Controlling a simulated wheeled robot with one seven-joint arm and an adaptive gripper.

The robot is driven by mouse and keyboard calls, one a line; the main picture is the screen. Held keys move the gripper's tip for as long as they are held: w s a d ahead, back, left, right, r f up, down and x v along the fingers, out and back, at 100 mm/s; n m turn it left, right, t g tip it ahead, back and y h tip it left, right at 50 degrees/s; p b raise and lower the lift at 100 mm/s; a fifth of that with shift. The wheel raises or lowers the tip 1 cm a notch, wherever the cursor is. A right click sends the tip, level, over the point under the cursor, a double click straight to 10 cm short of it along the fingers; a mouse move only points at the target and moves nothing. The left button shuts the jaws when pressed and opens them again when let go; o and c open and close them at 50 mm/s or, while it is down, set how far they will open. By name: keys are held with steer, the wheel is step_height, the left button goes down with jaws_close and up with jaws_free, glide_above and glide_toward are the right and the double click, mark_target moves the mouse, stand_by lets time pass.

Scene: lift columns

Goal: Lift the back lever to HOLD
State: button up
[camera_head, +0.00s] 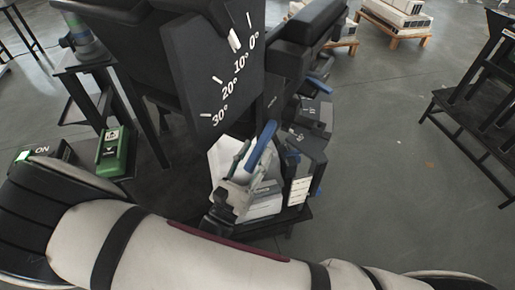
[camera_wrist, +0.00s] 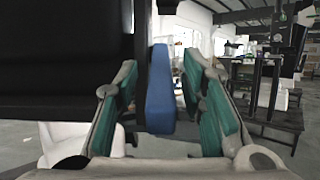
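A blue lever (camera_head: 262,146) stands tilted below the black panel (camera_head: 198,65) that bears an angle scale from 0° to 30°. My gripper (camera_head: 244,172) is at the lower part of this lever in the head view. In the wrist view the blue lever (camera_wrist: 160,90) stands upright between the two teal-padded fingers of my gripper (camera_wrist: 161,72). The fingers are apart, with a narrow gap visible on each side of the lever. The lever's lower end is hidden behind the gripper. No HOLD mark is legible.
A green button box (camera_head: 112,152) and a lit ON box (camera_head: 25,156) stand at the left. White and grey boxes (camera_head: 300,188) sit close to the right of my gripper. A dark table (camera_head: 470,115) is at the far right, with open floor between.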

steer(key=shift+x, duration=0.8)
steer(key=shift+c, duration=0.3)
jaws_close()
